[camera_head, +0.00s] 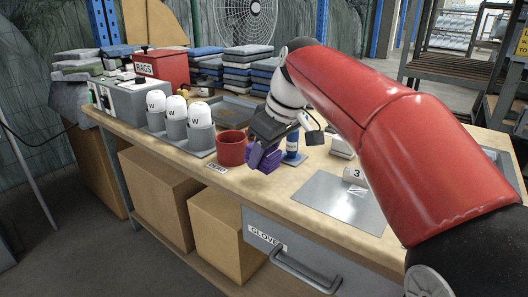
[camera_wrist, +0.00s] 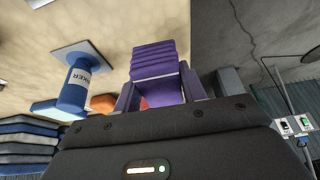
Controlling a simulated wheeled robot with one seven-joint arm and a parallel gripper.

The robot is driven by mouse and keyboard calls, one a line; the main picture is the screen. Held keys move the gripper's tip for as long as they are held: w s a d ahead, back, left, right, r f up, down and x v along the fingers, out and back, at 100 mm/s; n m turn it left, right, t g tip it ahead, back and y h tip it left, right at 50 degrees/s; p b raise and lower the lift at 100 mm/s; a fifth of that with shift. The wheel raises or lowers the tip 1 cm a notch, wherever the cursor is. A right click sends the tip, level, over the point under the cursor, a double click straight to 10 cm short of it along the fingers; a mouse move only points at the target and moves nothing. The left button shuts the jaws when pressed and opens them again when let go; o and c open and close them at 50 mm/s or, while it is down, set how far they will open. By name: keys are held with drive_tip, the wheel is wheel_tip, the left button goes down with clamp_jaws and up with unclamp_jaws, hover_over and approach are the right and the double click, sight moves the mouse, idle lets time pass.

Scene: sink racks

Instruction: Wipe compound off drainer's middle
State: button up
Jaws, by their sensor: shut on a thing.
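My gripper (camera_head: 264,157) is shut on a purple ridged block (camera_wrist: 153,62), seen between its two purple fingers in the wrist view. In the head view the gripper hangs above the bench beside a red cup (camera_head: 231,148), apart from the flat grey metal plate (camera_head: 335,203). This plate, perhaps the drainer, lies on the bench to the right, with a tag marked 3 (camera_head: 354,175) at its back edge. A pale patch shows on the plate near the tag; I cannot tell whether it is compound or a reflection. My arm hides part of the area beyond.
A blue bottle (camera_wrist: 74,88) on a square base stands close to my gripper. White-topped containers marked W (camera_head: 200,125), a red RAGS box (camera_head: 160,67) and folded cloth stacks (camera_head: 240,70) stand left and behind. A GLOVES drawer (camera_head: 300,255) is below the bench edge.

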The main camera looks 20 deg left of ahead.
sight(271, 152)
drive_tip(key=shift+f+b, duration=1.15)
drive_tip(key=shift+f, duration=0.5)
drive_tip(key=o, duration=1.3)
drive_tip(key=p+v, duration=0.2)
drive_tip(key=v, duration=0.6)
drive_tip(key=shift+f, duration=0.1)
drive_tip(key=shift+s, duration=0.15)
